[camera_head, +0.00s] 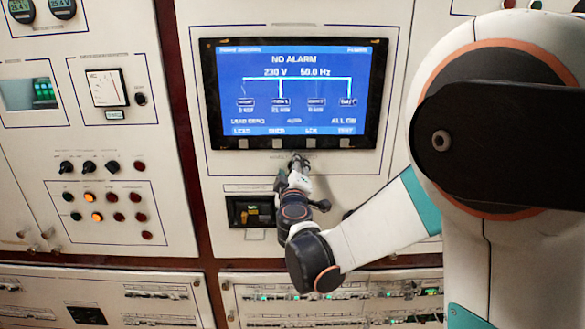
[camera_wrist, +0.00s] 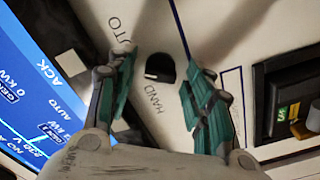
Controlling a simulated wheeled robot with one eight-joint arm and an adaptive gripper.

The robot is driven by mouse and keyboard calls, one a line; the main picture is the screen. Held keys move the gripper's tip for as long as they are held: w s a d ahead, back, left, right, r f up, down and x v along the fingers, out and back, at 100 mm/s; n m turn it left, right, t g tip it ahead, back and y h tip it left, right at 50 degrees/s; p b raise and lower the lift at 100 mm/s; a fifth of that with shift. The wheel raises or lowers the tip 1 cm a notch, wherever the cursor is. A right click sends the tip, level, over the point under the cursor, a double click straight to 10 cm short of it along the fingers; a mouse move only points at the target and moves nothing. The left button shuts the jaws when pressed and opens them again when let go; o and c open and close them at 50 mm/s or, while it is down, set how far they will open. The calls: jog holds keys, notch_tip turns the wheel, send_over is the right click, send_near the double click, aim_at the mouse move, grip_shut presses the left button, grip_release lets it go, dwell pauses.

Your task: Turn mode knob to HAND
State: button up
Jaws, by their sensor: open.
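The mode knob (camera_wrist: 160,66) is a small black knob on the pale panel in the wrist view. A light mark shows at its lower-left edge. The label HAND (camera_wrist: 153,100) is printed below it in that view, and a partly hidden label ending in UTO (camera_wrist: 121,30) lies to the upper left. My gripper (camera_wrist: 168,68) is open, with one green-padded finger on each side of the knob and visible gaps between. Whether the fingertips reach the knob's depth cannot be told. In the head view my gripper (camera_head: 297,163) is just below the screen and hides the knob.
The blue display screen (camera_head: 293,93) reads NO ALARM and is just above my gripper. A dark recessed module (camera_head: 250,211) lies to the lower left; it also shows at the right in the wrist view (camera_wrist: 291,108). Switches and lamps (camera_head: 103,190) fill the left panel.

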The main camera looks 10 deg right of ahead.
jog(key=c, duration=1)
jog(key=shift+c, duration=0.2)
jog(key=shift+n, duration=0.4)
jog(key=n+b, duration=0.2)
jog(key=n, duration=0.4)
jog(key=shift+f, duration=0.2)
jog(key=n+b, duration=0.1)
jog(key=n, duration=0.6)
jog(key=shift+s+f, duration=0.1)
